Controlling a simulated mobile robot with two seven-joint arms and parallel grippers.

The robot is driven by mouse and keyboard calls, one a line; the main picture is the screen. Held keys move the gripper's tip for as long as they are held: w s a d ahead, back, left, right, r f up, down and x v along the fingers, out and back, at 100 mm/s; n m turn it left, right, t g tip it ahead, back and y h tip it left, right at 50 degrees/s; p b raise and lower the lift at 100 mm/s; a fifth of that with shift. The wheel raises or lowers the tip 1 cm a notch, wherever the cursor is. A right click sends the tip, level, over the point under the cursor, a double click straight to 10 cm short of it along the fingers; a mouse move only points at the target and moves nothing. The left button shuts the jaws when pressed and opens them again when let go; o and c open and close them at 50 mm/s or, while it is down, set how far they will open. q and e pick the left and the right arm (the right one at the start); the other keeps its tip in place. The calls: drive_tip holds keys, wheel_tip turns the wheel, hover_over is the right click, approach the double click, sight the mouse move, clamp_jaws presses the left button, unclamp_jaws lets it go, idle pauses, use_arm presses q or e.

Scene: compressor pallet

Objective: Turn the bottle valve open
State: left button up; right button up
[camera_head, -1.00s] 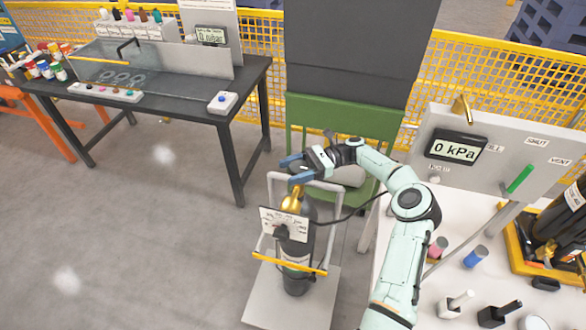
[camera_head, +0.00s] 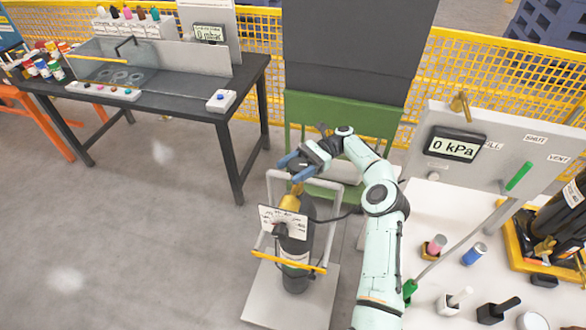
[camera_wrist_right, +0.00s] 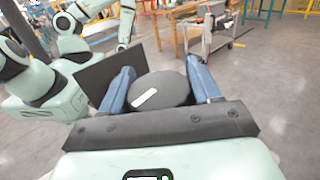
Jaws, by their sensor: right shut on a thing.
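The dark gas bottle (camera_head: 297,268) stands upright in a small wheeled cart (camera_head: 262,300), with a brass valve body (camera_head: 291,203) at its top and a white dial plate (camera_head: 284,221) in front. My right gripper (camera_head: 294,168) is above the brass valve. In the right wrist view, its two blue fingers are shut around a dark round valve knob (camera_wrist_right: 160,90) with a white mark on its top. In the head view the knob is mostly hidden by the fingers. My left gripper cannot be made out.
A panel with a "0 kPa" display (camera_head: 456,146) and a green-handled lever (camera_head: 518,176) stands to the right, above a white table (camera_head: 425,210). A black hose runs from the valve toward it. A green frame (camera_head: 342,118) stands behind the bottle. Grey floor is clear on the left.

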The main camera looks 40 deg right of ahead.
drive_tip(key=o, duration=1)
drive_tip(key=shift+c, duration=0.2)
drive_tip(key=shift+m+t, duration=0.3)
drive_tip(key=shift+t, duration=0.2)
